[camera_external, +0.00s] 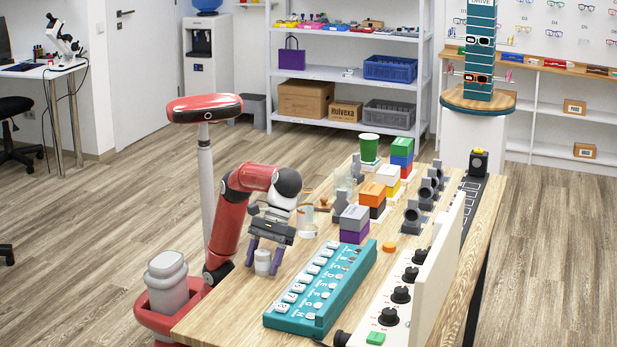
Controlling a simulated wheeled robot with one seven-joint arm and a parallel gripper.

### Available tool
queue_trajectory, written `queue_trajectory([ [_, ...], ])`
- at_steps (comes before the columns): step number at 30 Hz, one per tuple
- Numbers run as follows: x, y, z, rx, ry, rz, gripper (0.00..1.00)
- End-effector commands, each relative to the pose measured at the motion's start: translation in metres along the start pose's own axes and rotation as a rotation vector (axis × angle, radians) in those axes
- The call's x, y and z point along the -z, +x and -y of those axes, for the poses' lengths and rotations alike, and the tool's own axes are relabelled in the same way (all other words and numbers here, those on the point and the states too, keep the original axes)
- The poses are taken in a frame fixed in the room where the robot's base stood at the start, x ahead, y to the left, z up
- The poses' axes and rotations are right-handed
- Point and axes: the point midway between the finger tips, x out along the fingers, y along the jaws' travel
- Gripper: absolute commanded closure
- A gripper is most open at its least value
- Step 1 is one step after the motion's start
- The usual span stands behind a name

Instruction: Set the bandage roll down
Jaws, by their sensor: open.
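A small white cylinder that looks like the bandage roll (262,264) is upright at the left side of the wooden table (226,308). My gripper (264,260) points down over it, with one purple finger on each side of the roll. The fingers are open. The roll seems to stand on the table top, but the view is too small to show its contact clearly. The gripper body hides what is directly behind it.
A teal tray (271,320) with several white lettered pieces lies right of the roll. Stacked coloured boxes (354,222), clear jars (306,222) and a white panel with black knobs (391,316) stand farther right and back. The near left table corner is clear.

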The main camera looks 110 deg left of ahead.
Motion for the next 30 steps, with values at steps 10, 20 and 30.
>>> queue_trajectory([
  [10, -0.004, -0.035, -0.001, -0.004, 0.000, 0.002, 0.41],
  [20, -0.004, -0.103, -0.001, -0.002, -0.001, 0.001, 0.41],
  [30, -0.002, -0.123, 0.000, 0.001, 0.000, 0.000, 0.41],
])
